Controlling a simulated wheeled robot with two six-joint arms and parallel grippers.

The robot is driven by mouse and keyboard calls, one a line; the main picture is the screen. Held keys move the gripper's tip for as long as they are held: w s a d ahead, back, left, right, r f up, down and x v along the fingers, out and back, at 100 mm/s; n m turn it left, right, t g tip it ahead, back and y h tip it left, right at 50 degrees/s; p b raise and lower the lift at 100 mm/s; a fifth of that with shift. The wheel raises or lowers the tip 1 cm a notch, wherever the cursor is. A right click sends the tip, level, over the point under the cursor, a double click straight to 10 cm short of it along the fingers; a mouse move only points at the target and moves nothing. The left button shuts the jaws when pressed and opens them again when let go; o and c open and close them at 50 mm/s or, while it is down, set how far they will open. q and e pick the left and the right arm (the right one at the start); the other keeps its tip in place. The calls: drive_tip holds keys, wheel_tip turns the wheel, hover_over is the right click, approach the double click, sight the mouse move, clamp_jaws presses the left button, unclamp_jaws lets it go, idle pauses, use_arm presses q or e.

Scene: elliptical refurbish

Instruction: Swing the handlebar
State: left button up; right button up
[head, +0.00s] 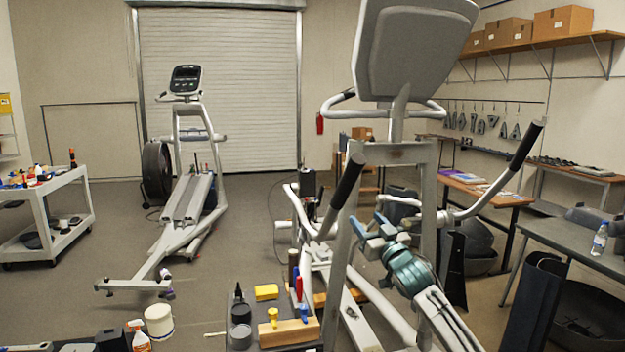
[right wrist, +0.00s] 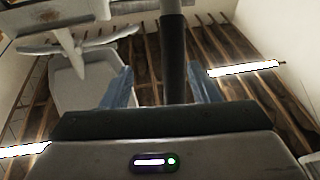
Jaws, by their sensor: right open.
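The near elliptical machine has a left handlebar with a black grip (head: 348,180) and a right handlebar with a black grip (head: 527,145). Its console (head: 415,55) shows from the back, above both. My right gripper (head: 369,226) is open, with blue fingers, just right of the left handlebar and below the top of its grip. In the right wrist view a dark grip (right wrist: 173,55) stands between the two spread fingers (right wrist: 163,88); its lower part is hidden by my gripper body. I cannot tell whether the fingers touch it. My left gripper is not in view.
A tool cart (head: 290,332) with bottles and a wooden block stands at the bottom middle. A second elliptical (head: 190,200) stands at the back left. A white cart (head: 45,215) is at the left, a grey table (head: 570,240) at the right. Floor is free at left centre.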

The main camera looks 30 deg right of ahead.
sight(351, 185)
drive_tip(key=shift+n+t+y, duration=0.3)
drive_tip(key=shift+t+y, duration=0.2)
drive_tip(key=shift+y, duration=0.1)
drive_tip(key=r, duration=0.2)
drive_tip(key=a+r, duration=0.1)
drive_tip(key=r, duration=0.1)
drive_tip(key=a+r, duration=0.1)
drive_tip(key=r, duration=0.1)
drive_tip(key=shift+w+a+r+p, duration=0.15)
drive_tip(key=shift+w+p, duration=0.1)
drive_tip(key=shift+p, duration=0.1)
drive_tip(key=shift+w+r+p, duration=0.15)
drive_tip(key=shift+r+p, duration=0.05)
drive_tip(key=shift+p, duration=0.15)
drive_tip(key=p+x, duration=0.3)
drive_tip(key=x, duration=0.3)
drive_tip(key=shift+w, duration=0.3)
drive_tip(key=shift+w+d+r, duration=0.1)
drive_tip(key=shift+w+d, duration=0.05)
drive_tip(key=shift+w, duration=0.25)
drive_tip(key=shift+w+d+r, duration=0.1)
drive_tip(key=shift+w+d, duration=0.05)
drive_tip(key=shift+w, duration=0.25)
drive_tip(key=shift+w+a+r, duration=0.1)
drive_tip(key=shift+w+r, duration=0.15)
drive_tip(key=shift+w, duration=0.45)
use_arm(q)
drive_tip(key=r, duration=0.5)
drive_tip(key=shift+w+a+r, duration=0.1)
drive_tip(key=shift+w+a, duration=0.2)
